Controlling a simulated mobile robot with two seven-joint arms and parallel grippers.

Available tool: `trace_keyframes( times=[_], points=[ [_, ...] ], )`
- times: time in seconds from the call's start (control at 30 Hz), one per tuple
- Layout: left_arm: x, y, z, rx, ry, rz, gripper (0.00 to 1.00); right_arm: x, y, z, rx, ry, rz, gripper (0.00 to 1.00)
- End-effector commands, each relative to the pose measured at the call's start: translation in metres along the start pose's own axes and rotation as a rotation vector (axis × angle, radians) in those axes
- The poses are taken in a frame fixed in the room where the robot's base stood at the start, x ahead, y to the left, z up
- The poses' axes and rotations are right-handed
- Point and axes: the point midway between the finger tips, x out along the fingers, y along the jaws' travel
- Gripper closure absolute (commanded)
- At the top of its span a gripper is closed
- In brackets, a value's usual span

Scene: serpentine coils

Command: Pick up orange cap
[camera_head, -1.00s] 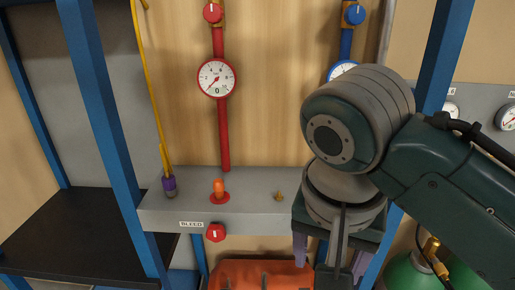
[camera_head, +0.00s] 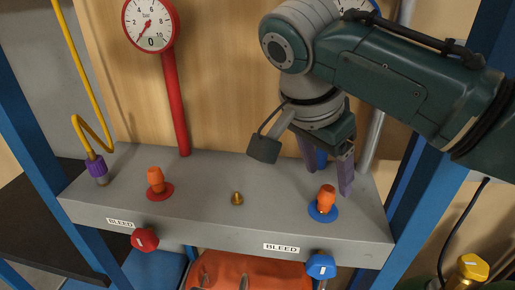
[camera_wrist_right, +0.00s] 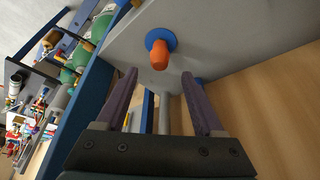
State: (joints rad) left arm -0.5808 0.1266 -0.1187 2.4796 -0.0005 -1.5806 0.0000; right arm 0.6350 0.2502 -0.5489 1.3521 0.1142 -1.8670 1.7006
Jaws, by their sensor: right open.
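Two orange caps stand on the grey shelf (camera_head: 218,222) in the head view. One orange cap (camera_head: 155,180) sits on a red ring at the left, and the other orange cap (camera_head: 327,198) sits on a blue ring at the right. My right gripper (camera_head: 326,177) is open, just behind and above the cap on the blue ring. In the right wrist view that cap (camera_wrist_right: 158,54) lies ahead, in line with the gap between the purple fingers (camera_wrist_right: 160,76), with nothing between them. My left gripper is not in view.
A brass fitting (camera_head: 237,198) stands between the caps. A purple connector (camera_head: 97,170) on a yellow hose is at the far left. Red (camera_head: 144,239) and blue (camera_head: 320,265) bleed knobs are on the front. A red pipe with a gauge (camera_head: 150,24) rises behind.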

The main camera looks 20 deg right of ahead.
Motion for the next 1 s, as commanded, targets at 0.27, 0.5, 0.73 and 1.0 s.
trace_keyframes(
  times=[0.27,0.5,0.73,1.0],
  points=[
    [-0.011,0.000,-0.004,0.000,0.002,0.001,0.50,0.039,0.003,0.007,-0.002,0.001,0.004,0.30],
    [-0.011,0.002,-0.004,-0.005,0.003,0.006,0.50,0.044,0.002,0.007,-0.002,0.000,0.000,0.30],
    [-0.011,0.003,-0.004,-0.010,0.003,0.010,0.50,0.044,0.002,0.007,-0.002,0.000,0.000,0.49],
    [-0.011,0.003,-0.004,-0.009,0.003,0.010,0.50,0.044,0.002,0.007,-0.002,0.000,0.000,0.80]
  ],
)
